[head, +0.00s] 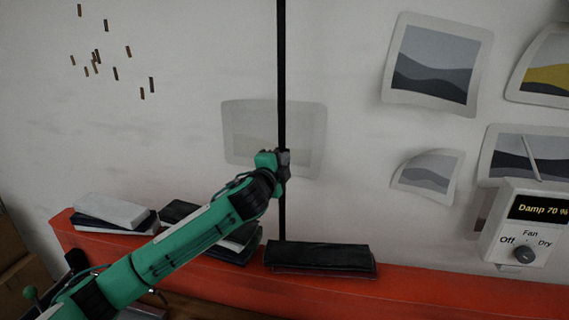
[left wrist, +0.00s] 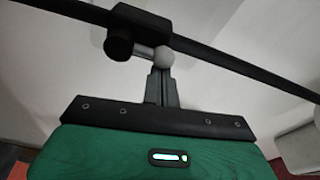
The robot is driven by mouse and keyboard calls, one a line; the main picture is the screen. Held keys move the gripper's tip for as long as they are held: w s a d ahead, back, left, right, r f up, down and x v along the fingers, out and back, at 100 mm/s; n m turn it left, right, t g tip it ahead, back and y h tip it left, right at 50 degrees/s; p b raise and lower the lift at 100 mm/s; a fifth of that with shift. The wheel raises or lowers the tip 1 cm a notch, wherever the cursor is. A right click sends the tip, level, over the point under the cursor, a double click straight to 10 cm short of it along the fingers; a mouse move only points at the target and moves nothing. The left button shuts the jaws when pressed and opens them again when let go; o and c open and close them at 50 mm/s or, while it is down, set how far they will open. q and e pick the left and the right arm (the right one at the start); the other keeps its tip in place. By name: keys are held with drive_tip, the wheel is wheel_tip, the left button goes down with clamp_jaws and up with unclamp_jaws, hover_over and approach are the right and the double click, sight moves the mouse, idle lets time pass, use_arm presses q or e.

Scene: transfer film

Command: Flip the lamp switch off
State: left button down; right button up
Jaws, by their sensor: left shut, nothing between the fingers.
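A thin black upright pole (head: 282,80) stands in front of the wall in the head view. In the left wrist view the pole (left wrist: 230,67) crosses the picture at a slant and carries a black block (left wrist: 142,17). Below the block are a dark round stub (left wrist: 118,44) and a pale grey ball-shaped knob (left wrist: 164,57), likely the switch. My left gripper (head: 283,164) is at the pole. In the wrist view its fingers (left wrist: 163,78) are shut and empty, with tips right by the grey knob; contact cannot be told. The lamp head is not visible.
A red shelf (head: 430,283) runs along the wall below, with dark flat packs (head: 318,256) and a pale box (head: 112,210) on it. A control box (head: 524,232) with a knob hangs at the right. Prints (head: 436,62) hang on the wall.

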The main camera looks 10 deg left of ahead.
use_arm(q)
drive_tip(key=shift+a+r+n+t+y+b, duration=0.15)
drive_tip(key=shift+a+n+b, duration=0.35)
drive_tip(key=shift+n, duration=0.45)
drive_tip(key=shift+a+f+n+t+y+b, duration=0.1)
drive_tip(key=shift+a+n+b, duration=0.2)
drive_tip(key=shift+n+b, duration=0.5)
drive_tip(key=shift+a+r+n+t+y+b, duration=0.15)
drive_tip(key=shift+a+n+b, duration=0.3)
drive_tip(key=shift+n, duration=0.6)
drive_tip(key=shift+f, duration=0.1)
